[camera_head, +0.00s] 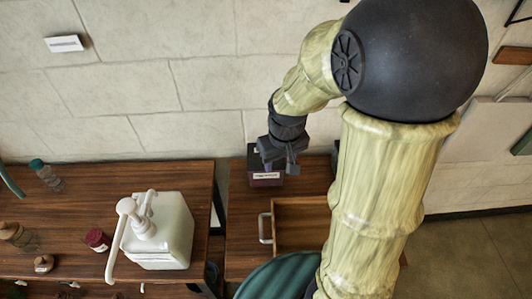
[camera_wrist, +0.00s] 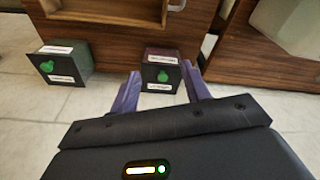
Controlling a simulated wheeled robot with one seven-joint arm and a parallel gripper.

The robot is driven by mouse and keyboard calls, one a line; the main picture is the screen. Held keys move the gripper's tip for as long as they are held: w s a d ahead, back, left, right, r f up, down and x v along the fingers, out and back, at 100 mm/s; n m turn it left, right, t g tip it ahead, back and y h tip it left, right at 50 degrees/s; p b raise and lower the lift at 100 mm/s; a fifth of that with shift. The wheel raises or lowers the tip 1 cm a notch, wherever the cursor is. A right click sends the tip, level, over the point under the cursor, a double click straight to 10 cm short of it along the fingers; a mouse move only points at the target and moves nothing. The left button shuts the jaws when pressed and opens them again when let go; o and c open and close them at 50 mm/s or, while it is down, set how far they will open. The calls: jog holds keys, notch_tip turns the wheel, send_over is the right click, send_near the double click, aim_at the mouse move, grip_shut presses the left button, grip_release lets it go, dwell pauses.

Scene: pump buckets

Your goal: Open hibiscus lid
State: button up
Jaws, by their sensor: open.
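A dark box (camera_head: 265,180) with a purplish front and a white label stands at the back of the right wooden table, against the wall; the label is too small to read. My gripper (camera_head: 280,163) is open just in front of and above it, partly covering it. In the wrist view, a dark purplish box (camera_wrist: 161,57) with a green knob and white labels shows between my open fingers (camera_wrist: 160,82), apparently beyond the tips. A second dark box (camera_wrist: 72,54) with a green knob is to its left. I cannot tell which is hibiscus.
A wooden tray or drawer (camera_head: 300,203) with a metal handle (camera_head: 265,228) is in front of the dark box. A white pump bottle (camera_head: 176,220), a red-lidded jar (camera_head: 97,240) and a teal-capped bottle (camera_head: 46,176) stand on the left table. A gap separates the tables.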

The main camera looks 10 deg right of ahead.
jog(key=w+r+n+g+p, duration=0.1)
jog(key=w+n+p, duration=0.1)
jog(key=w, duration=0.4)
jog(key=w+r+n+g+p, duration=0.1)
jog(key=w+r+n, duration=0.1)
jog(key=w, duration=0.5)
jog(key=shift+w+r+n+p, duration=0.25)
jog(key=shift+w+n+p, duration=0.1)
jog(key=shift+n, duration=0.15)
jog(key=shift+a, duration=0.1)
notch_tip(320, 180, down, 17)
jog(key=p, duration=0.3)
jog(key=shift+f, duration=0.2)
grip_shut()
